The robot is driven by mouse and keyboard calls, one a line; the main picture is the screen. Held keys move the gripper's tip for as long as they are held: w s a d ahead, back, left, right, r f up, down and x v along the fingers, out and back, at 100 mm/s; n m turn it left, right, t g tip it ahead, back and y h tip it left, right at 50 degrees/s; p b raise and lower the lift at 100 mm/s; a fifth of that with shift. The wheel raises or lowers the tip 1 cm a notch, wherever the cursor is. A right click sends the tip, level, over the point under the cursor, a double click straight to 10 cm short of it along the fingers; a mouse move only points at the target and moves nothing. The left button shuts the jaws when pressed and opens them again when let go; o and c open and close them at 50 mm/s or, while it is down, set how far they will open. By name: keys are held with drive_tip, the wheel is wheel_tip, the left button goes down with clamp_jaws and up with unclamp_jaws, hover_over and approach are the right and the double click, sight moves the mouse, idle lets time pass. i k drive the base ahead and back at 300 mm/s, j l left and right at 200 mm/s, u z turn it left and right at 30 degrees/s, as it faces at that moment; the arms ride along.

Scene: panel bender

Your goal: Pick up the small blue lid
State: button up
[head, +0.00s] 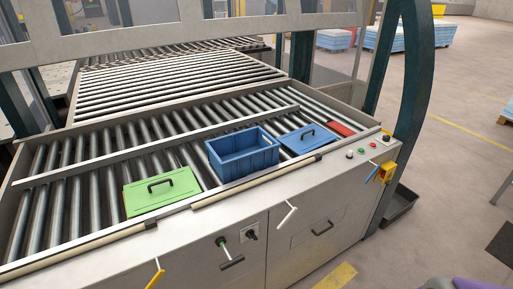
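A small blue lid (296,144) with a black handle on top lies flat on the roller conveyor, towards its right end. It is just right of an open blue crate (247,172). A flat red piece (341,129) lies right beside the lid on its right. My gripper is not in view, so its state and its place relative to the lid are hidden.
A green lid (147,197) with a black handle lies on the rollers to the left. A metal rail (160,146) runs behind the objects. The cabinet front (310,218) carries levers and knobs. A dark post (413,75) rises at the right; floor right of it is mostly clear.

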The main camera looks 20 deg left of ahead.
sight(304, 140)
drive_tip(key=i+l+u, duration=0.1)
drive_tip(key=i+u, duration=0.15)
drive_tip(key=i, duration=0.25)
drive_tip(key=i+l+u, duration=0.2)
drive_tip(key=i, duration=0.3)
drive_tip(key=i+l+u, duration=0.25)
drive_tip(key=i, duration=0.25)
drive_tip(key=i+l+u, duration=0.2)
drive_tip(key=i+l, duration=0.2)
drive_tip(key=i, duration=0.05)
